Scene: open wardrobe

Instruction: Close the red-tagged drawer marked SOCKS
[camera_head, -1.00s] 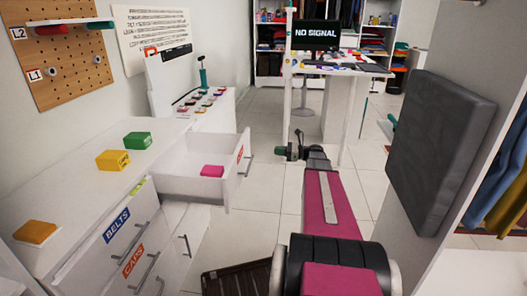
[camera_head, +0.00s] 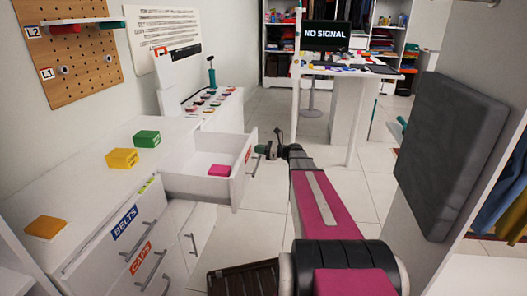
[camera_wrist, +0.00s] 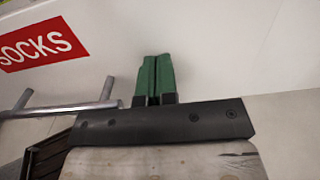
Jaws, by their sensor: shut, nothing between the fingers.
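The SOCKS drawer (camera_head: 210,181) is pulled out from the white dresser, with a pink block (camera_head: 219,170) inside. Its red SOCKS tag (camera_wrist: 37,46) fills the upper left of the wrist view, on the white drawer front (camera_wrist: 110,50). The grey bar handle (camera_wrist: 70,109) is below the tag. My gripper (camera_head: 264,149) is beside the right end of the drawer front in the head view. Its green fingers (camera_wrist: 153,76) are together and empty, to the right of the handle in the wrist view. I cannot tell whether they touch the front.
Drawers tagged BELTS (camera_head: 124,223) and CAPS (camera_head: 141,259) are at the lower left. Coloured boxes, one a green box (camera_head: 147,139), sit on the dresser top. A dark slatted crate (camera_head: 243,278) is on the floor. A grey panel (camera_head: 450,150) stands at the right.

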